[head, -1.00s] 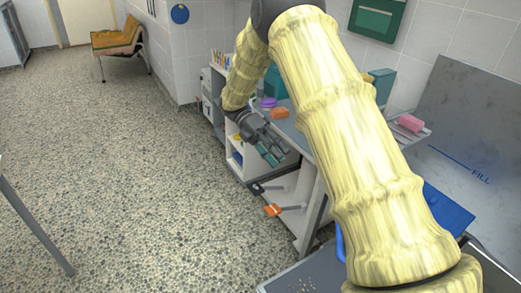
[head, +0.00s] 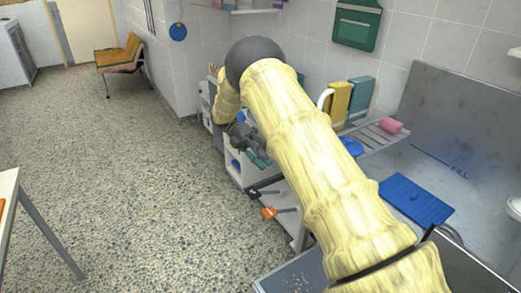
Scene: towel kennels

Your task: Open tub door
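The grey tub (head: 445,120) with a blue FILL mark stands at the right, with a blue mat (head: 415,200) at it. My arm hides much of its near side, and I cannot clearly pick out the door. A lever with an orange end (head: 269,212) and one with a black end (head: 254,192) stick out low in front of a pale panel, left of my arm. My gripper (head: 258,158), dark with teal fingertips, is above these levers, in front of the white shelf unit, apart from them. It looks empty, but its opening is too small to judge.
A white shelf unit (head: 238,172) is close to my gripper. A rack (head: 370,138) holds a pink block (head: 391,125), with yellow (head: 340,102) and teal containers behind. A table (head: 8,190) is at left. The speckled floor between is clear.

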